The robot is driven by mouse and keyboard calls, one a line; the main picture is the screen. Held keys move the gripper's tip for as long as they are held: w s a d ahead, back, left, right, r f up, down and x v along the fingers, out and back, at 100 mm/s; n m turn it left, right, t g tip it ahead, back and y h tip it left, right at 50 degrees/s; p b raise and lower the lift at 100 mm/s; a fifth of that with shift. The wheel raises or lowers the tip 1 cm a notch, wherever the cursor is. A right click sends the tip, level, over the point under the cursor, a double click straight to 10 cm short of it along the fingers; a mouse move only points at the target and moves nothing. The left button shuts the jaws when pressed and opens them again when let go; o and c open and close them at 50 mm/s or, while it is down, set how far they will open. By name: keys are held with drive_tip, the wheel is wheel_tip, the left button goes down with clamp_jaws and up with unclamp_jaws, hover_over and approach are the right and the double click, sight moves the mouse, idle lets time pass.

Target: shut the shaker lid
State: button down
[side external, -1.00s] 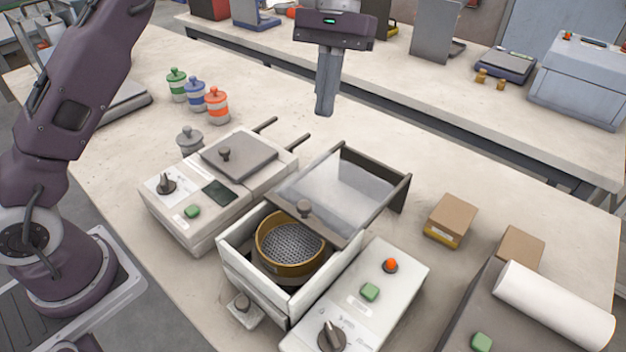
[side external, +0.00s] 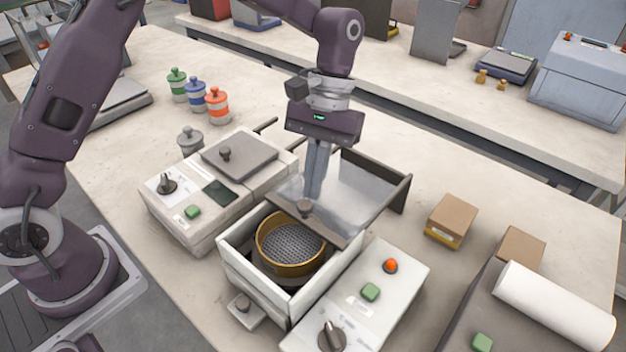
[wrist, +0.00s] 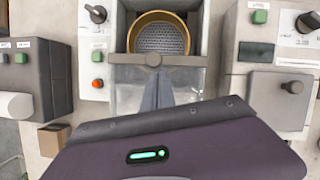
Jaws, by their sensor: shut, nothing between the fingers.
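The shaker is a white box (side external: 236,256) with a brass sieve (side external: 268,262) inside, its mesh uncovered at the front. The shaker lid (side external: 352,190) is a clear panel with a dark frame, slid back behind the sieve.
A control panel with green and red buttons (side external: 391,265) adjoins the shaker on the right. A white machine with a grey lidded top (side external: 240,155) stands on the left. Small cartons (side external: 452,217) and a white roll (side external: 555,305) are farther right. Striped jars (side external: 217,106) stand behind left.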

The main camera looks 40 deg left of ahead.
drive_tip(key=shift+s, duration=0.15)
drive_tip(key=s, duration=1.2)
drive_tip(key=shift+s, duration=0.15)
drive_tip(key=w, duration=0.4)
drive_tip(key=shift+w+a, duration=0.1)
drive_tip(key=shift+a, duration=0.3)
drive_tip(key=v, duration=1)
drive_tip(key=s+a+r+m+t, duration=0.1)
drive_tip(key=s+a+r+t, duration=0.3)
drive_tip(key=s+a+r, duration=0.15)
drive_tip(key=s+a+f+m+t+y, duration=0.1)
drive_tip(key=s+a+t, duration=0.3)
drive_tip(key=s, duration=0.6)
drive_tip(key=shift+f+m+t, duration=0.2)
drive_tip(key=shift+m+t, duration=0.3)
drive_tip(key=shift+t, duration=0.4)
